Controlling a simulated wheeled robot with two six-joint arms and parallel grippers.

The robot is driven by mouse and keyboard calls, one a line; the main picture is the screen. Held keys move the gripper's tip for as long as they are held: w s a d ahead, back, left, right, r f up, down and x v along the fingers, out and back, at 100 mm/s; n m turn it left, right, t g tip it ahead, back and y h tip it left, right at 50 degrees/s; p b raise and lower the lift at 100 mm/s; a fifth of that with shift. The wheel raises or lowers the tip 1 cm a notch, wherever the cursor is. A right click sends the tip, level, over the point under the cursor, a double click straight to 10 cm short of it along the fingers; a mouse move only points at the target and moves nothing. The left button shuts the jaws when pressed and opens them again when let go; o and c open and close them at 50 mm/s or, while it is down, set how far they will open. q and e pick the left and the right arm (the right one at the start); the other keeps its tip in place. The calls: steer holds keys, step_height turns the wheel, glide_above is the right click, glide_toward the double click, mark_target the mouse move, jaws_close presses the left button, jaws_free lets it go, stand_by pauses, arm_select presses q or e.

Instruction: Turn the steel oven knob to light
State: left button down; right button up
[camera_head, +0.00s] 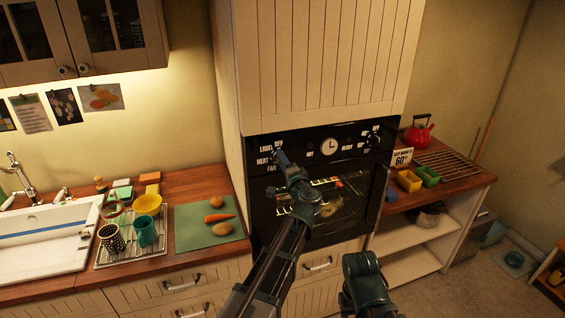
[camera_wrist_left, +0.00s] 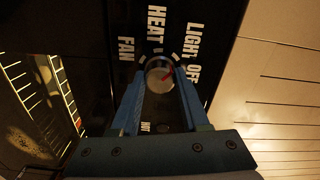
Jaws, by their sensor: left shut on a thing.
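In the head view my left gripper (camera_head: 281,158) is at the left end of the black oven panel (camera_head: 300,143) and hides the knob. My right gripper does not show.
The oven door (camera_head: 268,222) lies below the panel. A clock dial (camera_head: 329,146) is mid-panel, with other controls at right. A green board (camera_head: 190,234) with vegetables lies on the left counter. A red kettle (camera_head: 419,133) stands on the right.

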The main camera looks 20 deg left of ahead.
arm_select(q)
steer(key=shift+s, duration=0.1)
stand_by(0.3)
steer(key=shift+c, duration=2)
jaws_free()
steer(key=v, duration=1.3)
steer(key=shift+s+d, duration=0.25)
steer(key=shift+s, duration=0.05)
